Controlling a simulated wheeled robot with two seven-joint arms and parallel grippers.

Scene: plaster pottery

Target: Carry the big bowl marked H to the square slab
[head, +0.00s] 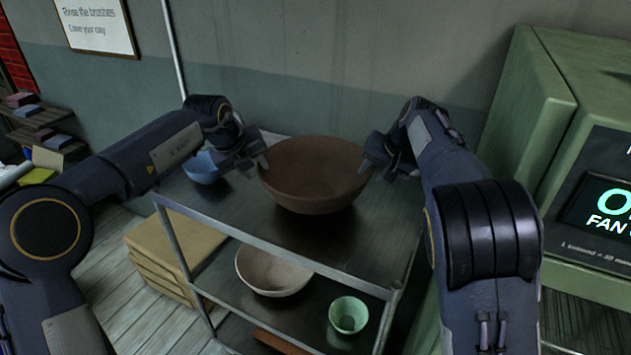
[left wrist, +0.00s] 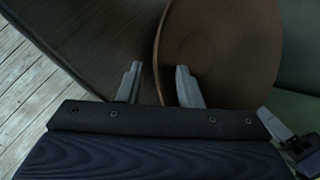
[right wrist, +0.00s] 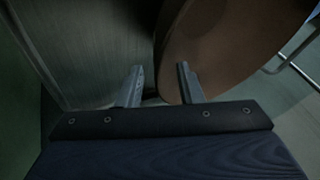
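A big brown bowl (head: 313,180) appears to stand upright on the dark top shelf of a metal rack; I see no letter H on it. My left gripper (head: 258,163) is at the bowl's left rim. In the left wrist view its fingers (left wrist: 158,85) are apart, with the rim of the bowl (left wrist: 220,50) between them. My right gripper (head: 374,160) is at the right rim. In the right wrist view its fingers (right wrist: 160,84) are also apart, with the rim of the bowl (right wrist: 215,50) between them. I cannot make out for certain which thing is the square slab.
A small blue bowl (head: 202,168) stands left of the big bowl on the top shelf (head: 262,213). A pale bowl (head: 272,270) and a green cup (head: 348,314) are on the shelf below. Tan slabs (head: 172,248) are stacked at the left. A green cabinet (head: 535,100) is at right.

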